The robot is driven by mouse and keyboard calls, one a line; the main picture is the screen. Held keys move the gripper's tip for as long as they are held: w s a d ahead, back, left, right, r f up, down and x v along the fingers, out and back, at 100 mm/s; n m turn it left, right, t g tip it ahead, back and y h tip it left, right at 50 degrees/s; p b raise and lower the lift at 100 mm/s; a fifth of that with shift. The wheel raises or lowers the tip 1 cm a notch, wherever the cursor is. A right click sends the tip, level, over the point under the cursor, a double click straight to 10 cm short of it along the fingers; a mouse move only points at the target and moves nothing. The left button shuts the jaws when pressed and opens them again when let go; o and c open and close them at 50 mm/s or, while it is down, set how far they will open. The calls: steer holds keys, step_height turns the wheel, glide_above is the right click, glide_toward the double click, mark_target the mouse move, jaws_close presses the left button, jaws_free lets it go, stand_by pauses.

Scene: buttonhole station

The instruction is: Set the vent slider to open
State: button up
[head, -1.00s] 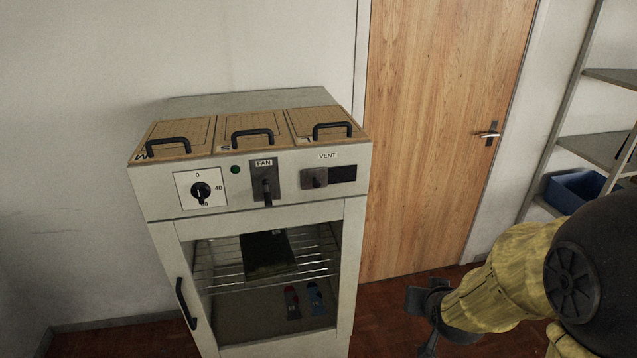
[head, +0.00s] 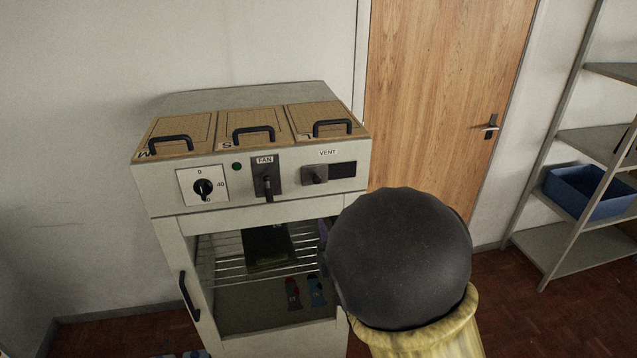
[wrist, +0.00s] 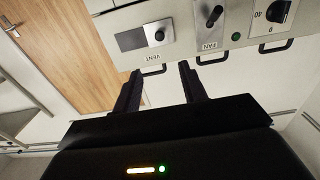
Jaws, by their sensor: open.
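The vent slider (head: 314,175) is a small dark knob on a metal plate at the left end of its slot, under the VENT label on the cabinet's front panel. The dark part of the slot (head: 343,171) lies to its right. The wrist view, upside down, also shows the slider knob (wrist: 158,35). My gripper (wrist: 158,82) is open and empty, its two fingers pointing towards the panel near the VENT label, apart from the knob. In the head view my arm's dark rounded link hides the gripper.
Beside the slider are the FAN lever (head: 267,181) and a round dial (head: 203,188). Handled lids (head: 254,132) lie on top of the cabinet. The glass-fronted compartment below holds a wire rack (head: 220,265). A wooden door (head: 430,110) and a shelf with a blue bin (head: 585,190) stand right.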

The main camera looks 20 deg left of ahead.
mark_target(318, 181)
steer(key=p+x, duration=0.6)
steer(key=x, duration=1.1)
steer(key=shift+w+p, duration=0.25)
steer(key=shift+p, duration=0.15)
jaws_close()
